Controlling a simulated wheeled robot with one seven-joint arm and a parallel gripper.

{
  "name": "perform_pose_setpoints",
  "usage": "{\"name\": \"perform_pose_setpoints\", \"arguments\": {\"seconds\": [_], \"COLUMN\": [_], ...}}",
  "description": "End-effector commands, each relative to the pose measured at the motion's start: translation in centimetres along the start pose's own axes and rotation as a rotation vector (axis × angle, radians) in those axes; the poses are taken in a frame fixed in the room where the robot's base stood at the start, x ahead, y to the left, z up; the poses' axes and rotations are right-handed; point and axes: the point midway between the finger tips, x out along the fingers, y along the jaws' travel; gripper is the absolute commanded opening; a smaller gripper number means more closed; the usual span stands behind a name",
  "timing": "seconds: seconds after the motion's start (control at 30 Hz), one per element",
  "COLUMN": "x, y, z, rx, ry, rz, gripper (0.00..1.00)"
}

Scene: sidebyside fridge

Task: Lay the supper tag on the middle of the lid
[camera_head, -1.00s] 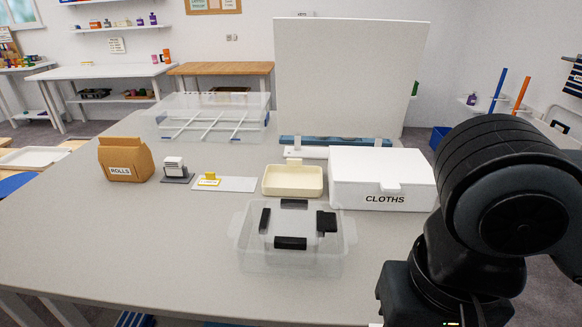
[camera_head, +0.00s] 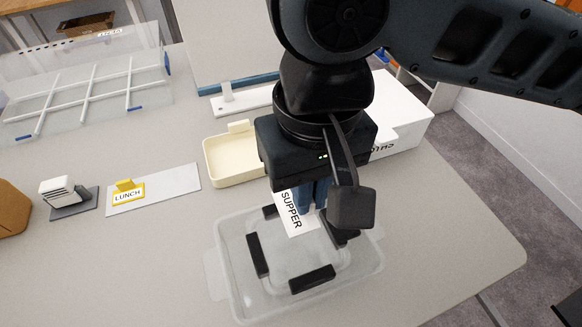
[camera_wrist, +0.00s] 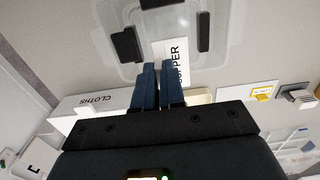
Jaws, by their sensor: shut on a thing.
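My gripper (camera_head: 310,200) is shut on the white supper tag (camera_head: 291,212), which has black "SUPPER" lettering. The tag sticks out from my fingers over the far part of the clear lid (camera_head: 288,257) of a see-through box (camera_head: 236,296) with black clips. In the wrist view, the tag (camera_wrist: 172,57) lies beside my blue fingertips (camera_wrist: 156,66) with the lid (camera_wrist: 151,20) beyond. I cannot tell whether the tag touches the lid. My gripper hides part of the tag and the lid's far right area.
A cream tray (camera_head: 228,163) stands behind the box. A yellow LUNCH tag (camera_head: 128,193) rests on a white plate (camera_head: 182,181) at left. The white CLOTHS box (camera_head: 408,118) is behind my arm. The table at front left is clear.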

Motion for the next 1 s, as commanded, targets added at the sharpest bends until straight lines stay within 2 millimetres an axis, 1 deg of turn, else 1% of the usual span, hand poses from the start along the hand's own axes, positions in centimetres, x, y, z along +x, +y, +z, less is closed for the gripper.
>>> {"name": "perform_pose_setpoints", "arguments": {"seconds": [0.3,0.5,0.53,1.0], "x": [0.0,-0.1,0.5,4.5], "y": [0.0,0.0,0.0,0.0], "z": [0.1,0.6,0.5,0.5], "rx": [0.0,0.0,0.0,0.001], "ry": [-0.001,-0.003,-0.003,-0.003], "rz": [-0.001,-0.001,0.0,-0.001], "gripper": [0.0,0.0,0.0,0.0]}}
